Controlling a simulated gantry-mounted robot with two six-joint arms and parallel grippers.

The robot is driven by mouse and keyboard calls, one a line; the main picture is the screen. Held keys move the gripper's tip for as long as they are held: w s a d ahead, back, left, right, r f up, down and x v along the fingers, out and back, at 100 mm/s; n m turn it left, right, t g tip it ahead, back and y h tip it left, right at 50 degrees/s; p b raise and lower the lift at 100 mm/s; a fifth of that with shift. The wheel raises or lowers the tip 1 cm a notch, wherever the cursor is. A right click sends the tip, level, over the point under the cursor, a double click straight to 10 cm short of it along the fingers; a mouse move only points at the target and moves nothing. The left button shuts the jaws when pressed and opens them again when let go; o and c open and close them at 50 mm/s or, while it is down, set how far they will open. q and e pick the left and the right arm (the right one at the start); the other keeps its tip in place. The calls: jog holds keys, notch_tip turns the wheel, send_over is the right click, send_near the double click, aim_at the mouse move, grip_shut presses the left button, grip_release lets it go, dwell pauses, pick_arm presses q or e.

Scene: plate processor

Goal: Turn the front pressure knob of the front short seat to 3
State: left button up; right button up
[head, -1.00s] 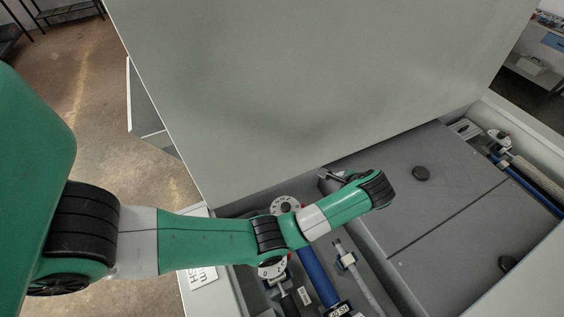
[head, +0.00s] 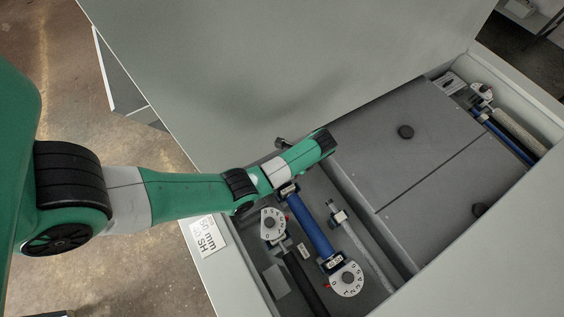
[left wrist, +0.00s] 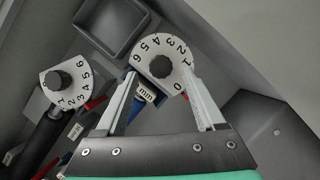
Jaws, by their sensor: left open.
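In the left wrist view a white dial with a dark knob (left wrist: 160,66) shows at the end of a blue roller. Its scale reads 0 to 6, with 0 at the right and a bit of red near it. My left gripper (left wrist: 158,77) is open, its fingertips on either side of this knob in the picture; I see no grip on it. In the head view my left arm hides this dial, and only a little of the gripper (head: 282,142) shows. A second dial (left wrist: 62,86), on a black roller, is at the left; in the head view it is clear (head: 272,223).
Another dial (head: 346,280) is at the near end of the blue roller (head: 311,225). A thin grey rod (head: 362,245) lies beside it. A large grey plate (head: 400,165) covers the right side. The raised pale lid (head: 260,70) stands behind, close to the arm.

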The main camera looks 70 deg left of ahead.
pick_arm(q)
jog(key=shift+x, duration=1.85)
jog(key=shift+w, duration=0.1)
grip_shut()
